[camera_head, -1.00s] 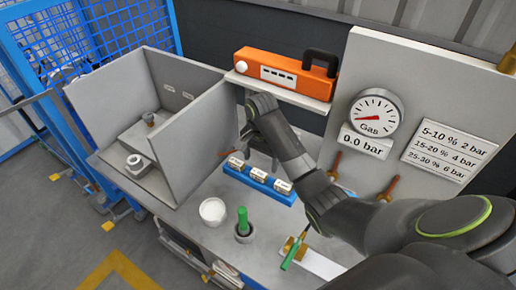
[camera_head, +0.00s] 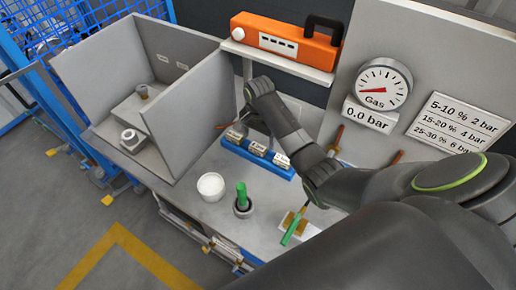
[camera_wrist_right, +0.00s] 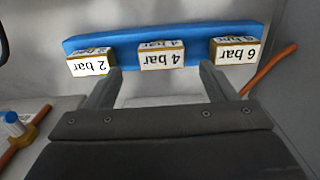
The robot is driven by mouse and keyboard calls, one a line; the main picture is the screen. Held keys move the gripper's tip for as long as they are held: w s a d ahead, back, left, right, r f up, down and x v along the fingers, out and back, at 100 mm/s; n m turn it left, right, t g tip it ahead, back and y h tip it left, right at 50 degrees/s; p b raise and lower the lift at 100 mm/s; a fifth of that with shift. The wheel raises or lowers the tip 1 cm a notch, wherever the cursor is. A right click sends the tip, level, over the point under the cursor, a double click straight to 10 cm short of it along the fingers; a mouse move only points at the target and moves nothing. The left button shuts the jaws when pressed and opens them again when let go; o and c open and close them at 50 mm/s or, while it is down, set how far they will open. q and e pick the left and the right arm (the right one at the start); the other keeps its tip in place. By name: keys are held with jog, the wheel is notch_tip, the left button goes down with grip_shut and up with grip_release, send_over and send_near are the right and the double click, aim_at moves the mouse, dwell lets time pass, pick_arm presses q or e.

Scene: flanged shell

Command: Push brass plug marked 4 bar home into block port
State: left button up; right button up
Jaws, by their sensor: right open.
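The brass plug marked 4 bar (camera_wrist_right: 162,57) sits in the middle of a blue rack (camera_wrist_right: 115,42), between the 2 bar plug (camera_wrist_right: 90,64) and the 6 bar plug (camera_wrist_right: 235,52). Its label reads upside down in the right wrist view. It also shows in the head view (camera_head: 258,149). My right gripper (camera_wrist_right: 160,84) is open and empty. Its fingertips lie on either side of the 4 bar plug in the picture, apart from it. In the head view the right wrist hides much of this gripper. My left gripper is out of view. I cannot tell which part is the block port.
A walled booth at left holds a block with a ring (camera_head: 132,140). The gas gauge (camera_head: 382,84) reads 0.0 bar.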

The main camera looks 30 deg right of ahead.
aim_at(258, 147)
jog(key=shift+f+p, duration=0.4)
jog(key=shift+f, duration=1.75)
jog(key=c, duration=1.1)
